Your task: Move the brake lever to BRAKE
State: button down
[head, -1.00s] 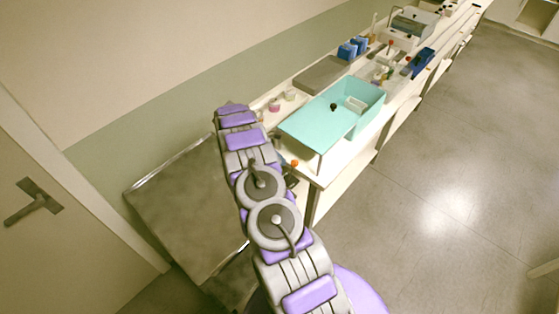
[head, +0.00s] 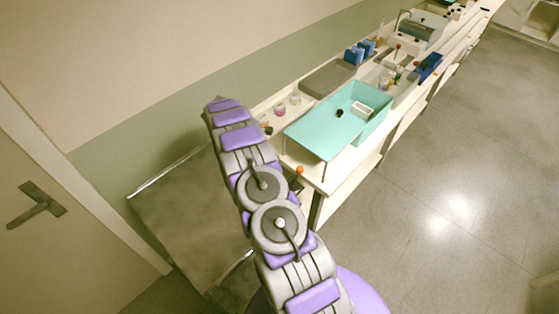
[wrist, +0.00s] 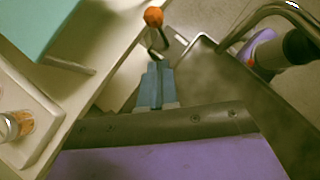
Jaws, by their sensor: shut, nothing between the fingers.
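A lever with an orange ball knob (head: 299,169) stands at the near end of the long bench in the head view. In the wrist view its orange knob (wrist: 153,16) is at the top, with a dark stem running down from it. My gripper (wrist: 155,68) points toward this lever, its blue-grey fingers shut and empty. The fingertips are just below the stem's lower end in the picture; I cannot tell whether they touch. In the head view my arm hides the gripper. No BRAKE marking is readable.
A teal tray (head: 315,140) sits on the bench near the lever. A grey flat-topped cart (head: 180,215) stands beside the bench, and a curved metal rail (wrist: 240,28) shows in the wrist view. Small jars (head: 280,109) stand behind the tray. Open floor lies right.

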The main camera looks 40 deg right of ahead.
jog(key=w+a+r+m+b, duration=0.15)
jog(key=a+r, duration=0.45)
jog(key=r, duration=0.6)
jog(key=s+a+r+m+t+y+b, duration=0.3)
jog(key=s+a+r, duration=0.9)
jog(key=a, duration=0.2)
jog(key=s+a+m+b, duration=0.1)
jog(key=s+a, duration=0.3)
jog(key=s, duration=0.4)
jog(key=s+a+f+m+y+b, duration=0.1)
jog(key=s+a+m+b, duration=0.1)
jog(key=s+a, duration=0.3)
jog(key=s+a+f+m+t+y+b, duration=0.1)
jog(key=s+a+m, duration=0.2)
jog(key=s, duration=1)
jog(key=shift+s+a, duration=0.2)
jog(key=shift+a, duration=0.45)
